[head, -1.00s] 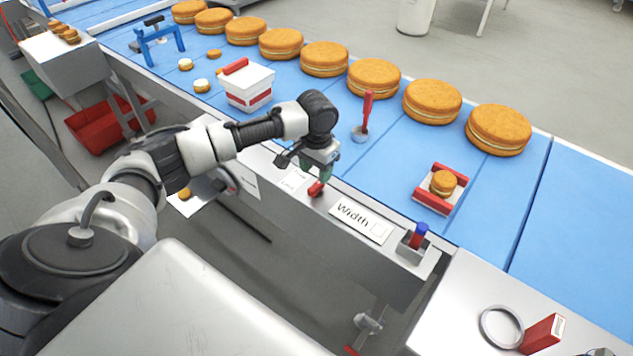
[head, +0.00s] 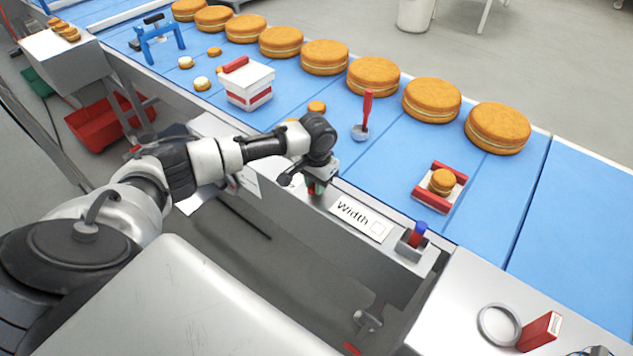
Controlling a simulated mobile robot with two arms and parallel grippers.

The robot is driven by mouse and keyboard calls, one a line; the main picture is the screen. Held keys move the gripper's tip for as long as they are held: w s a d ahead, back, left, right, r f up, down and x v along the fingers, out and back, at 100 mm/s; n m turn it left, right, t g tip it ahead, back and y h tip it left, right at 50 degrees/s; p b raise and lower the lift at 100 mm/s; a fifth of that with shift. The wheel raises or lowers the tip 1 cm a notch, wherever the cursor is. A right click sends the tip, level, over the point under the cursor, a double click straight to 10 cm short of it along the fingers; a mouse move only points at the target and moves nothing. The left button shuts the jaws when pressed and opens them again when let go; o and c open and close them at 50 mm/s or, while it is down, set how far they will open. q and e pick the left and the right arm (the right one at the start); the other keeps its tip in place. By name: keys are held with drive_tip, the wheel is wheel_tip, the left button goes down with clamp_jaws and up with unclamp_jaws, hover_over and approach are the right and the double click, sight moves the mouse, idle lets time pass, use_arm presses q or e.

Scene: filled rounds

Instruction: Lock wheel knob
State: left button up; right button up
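A small red knob (head: 311,191) sits on the conveyor's grey front rail, left of the "Width" label (head: 361,219). It is mostly hidden by my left gripper (head: 317,186), which points down right at it. The green-tinted fingertips are at the knob, but whether they are closed on it is too small to tell. A second knob, red with a blue top (head: 419,234), stands in a grey bracket right of the label. My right gripper is not recognisable in the head view.
Several large round cakes (head: 432,101) line the far side of the blue belt (head: 590,245). A white-and-red box (head: 249,87), a red-handled tool (head: 367,107) and a red-sided holder (head: 440,188) with a small cake stand nearer. A metal ring (head: 500,326) and red box (head: 540,332) lie at lower right.

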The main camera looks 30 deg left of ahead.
use_arm(q)
drive_tip(key=shift+r, duration=0.1)
clamp_jaws()
drive_tip(key=m+p, duration=0.2)
drive_tip(key=shift+r+m, duration=0.1)
drive_tip(key=shift+m, duration=0.3)
drive_tip(key=m+p, duration=0.1)
drive_tip(key=m, duration=0.3)
drive_tip(key=shift+m+p, duration=0.3)
drive_tip(key=shift+p, duration=0.1)
drive_tip(key=m, duration=0.5)
drive_tip(key=shift+p, duration=0.4)
drive_tip(key=m, duration=0.5)
drive_tip(key=shift+w, duration=0.1)
drive_tip(key=shift+m, duration=0.4)
drive_tip(key=o, duration=0.9)
unclamp_jaws()
drive_tip(key=shift+c, duration=0.2)
